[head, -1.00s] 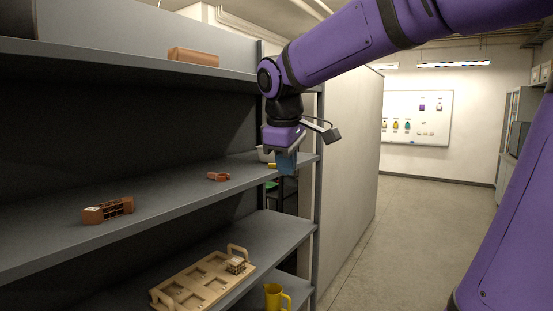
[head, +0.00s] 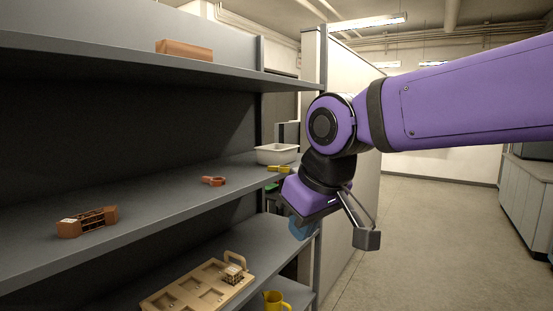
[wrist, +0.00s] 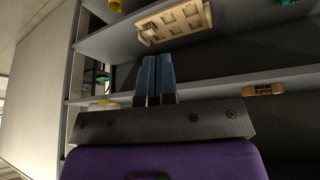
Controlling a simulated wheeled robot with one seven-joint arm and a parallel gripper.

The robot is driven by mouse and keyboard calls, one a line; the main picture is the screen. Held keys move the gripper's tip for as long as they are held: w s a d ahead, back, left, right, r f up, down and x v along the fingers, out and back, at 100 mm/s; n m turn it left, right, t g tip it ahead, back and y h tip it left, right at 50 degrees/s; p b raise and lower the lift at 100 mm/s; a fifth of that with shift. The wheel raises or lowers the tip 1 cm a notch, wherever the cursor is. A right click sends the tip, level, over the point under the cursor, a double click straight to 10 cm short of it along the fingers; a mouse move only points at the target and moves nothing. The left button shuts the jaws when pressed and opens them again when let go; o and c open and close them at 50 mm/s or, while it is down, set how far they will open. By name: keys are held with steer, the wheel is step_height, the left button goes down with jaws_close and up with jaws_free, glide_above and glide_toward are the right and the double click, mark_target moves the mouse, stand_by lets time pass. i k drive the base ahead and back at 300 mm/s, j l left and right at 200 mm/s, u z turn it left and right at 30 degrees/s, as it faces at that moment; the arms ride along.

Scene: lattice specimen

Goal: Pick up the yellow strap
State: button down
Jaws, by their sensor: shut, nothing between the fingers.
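The yellow strap (head: 278,168) is a small yellow piece lying on the middle shelf (head: 160,205), near its right end and in front of a white bin. My gripper (head: 303,228) is in front of the shelf's right end, to the right of the strap and lower in the head view, apart from it. Its blue fingers are together with nothing between them, as the wrist view also shows (wrist: 156,80).
A white bin (head: 277,153) stands behind the strap. An orange-red item (head: 213,181) and a brown block-like object (head: 87,222) lie farther left. A wooden tray (head: 172,297) and yellow mug (head: 273,301) are below. A shelf post (head: 322,95) is close to my gripper.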

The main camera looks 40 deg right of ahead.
mark_target(278, 169)
steer(key=i+l, duration=0.7)
steer(key=l, duration=0.15)
